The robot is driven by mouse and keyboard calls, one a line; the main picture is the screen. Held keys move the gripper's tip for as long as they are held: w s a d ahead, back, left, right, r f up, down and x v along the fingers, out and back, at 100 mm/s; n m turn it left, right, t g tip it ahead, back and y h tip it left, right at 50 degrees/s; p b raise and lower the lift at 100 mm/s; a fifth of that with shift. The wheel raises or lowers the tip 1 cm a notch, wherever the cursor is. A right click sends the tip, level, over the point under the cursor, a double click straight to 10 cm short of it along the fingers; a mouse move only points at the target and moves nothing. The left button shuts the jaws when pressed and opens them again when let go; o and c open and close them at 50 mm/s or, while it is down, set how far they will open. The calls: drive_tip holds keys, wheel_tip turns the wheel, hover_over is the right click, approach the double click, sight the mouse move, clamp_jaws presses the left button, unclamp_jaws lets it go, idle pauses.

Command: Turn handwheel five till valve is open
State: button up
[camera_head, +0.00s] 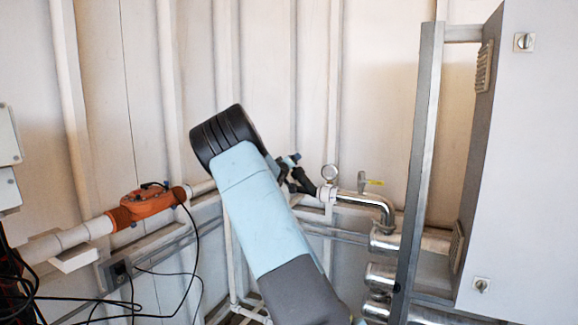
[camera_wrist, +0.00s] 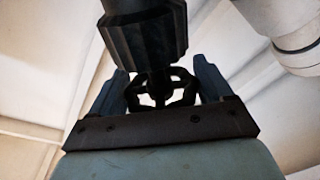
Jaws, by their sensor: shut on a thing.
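In the wrist view the black handwheel (camera_wrist: 187,91), a small spoked wheel, sits between the two blue-grey fingers of my gripper (camera_wrist: 161,83). My gripper is shut on it, with one finger at each side of its rim. A dark ribbed valve body (camera_wrist: 146,36) rises beyond the wheel on the same axis. In the head view my arm hides most of the handwheel and gripper; the dark valve body (camera_head: 304,181) shows just right of the arm. No number on the wheel and no open or shut mark on the valve can be read.
A metal post (camera_head: 418,160) and a grey cabinet (camera_head: 525,150) fill the right. An orange device (camera_head: 145,204) on a white pipe, with loose black cables, lies left.

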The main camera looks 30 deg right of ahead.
drive_tip(key=shift+a+f, duration=0.1)
drive_tip(key=shift+a, duration=0.15)
drive_tip(key=shift+d, duration=0.1)
drive_tip(key=shift+d+n+y, duration=0.1)
drive_tip(key=shift+n+y, duration=0.3)
drive_tip(key=shift+y, duration=0.4)
drive_tip(key=shift+n+y, duration=0.7)
drive_tip(key=shift+y, duration=0.8)
drive_tip(key=shift+n+y, duration=0.8)
drive_tip(key=shift+y, duration=1.4)
drive_tip(key=shift+f+n+g+y, duration=0.1)
drive_tip(key=shift+n+g+y, duration=0.35)
drive_tip(key=shift+y, duration=0.7)
drive_tip(key=shift+n+g+y, duration=0.45)
drive_tip(key=shift+y, duration=0.7)
drive_tip(key=shift+a+n+g+y, duration=0.15)
drive_tip(key=shift+n+g+y, duration=0.3)
drive_tip(key=shift+y, duration=0.5)
drive_tip(key=shift+a+n+g+y, duration=0.15)
drive_tip(key=shift+n+g+y, duration=0.3)
drive_tip(key=shift+y, duration=0.5)
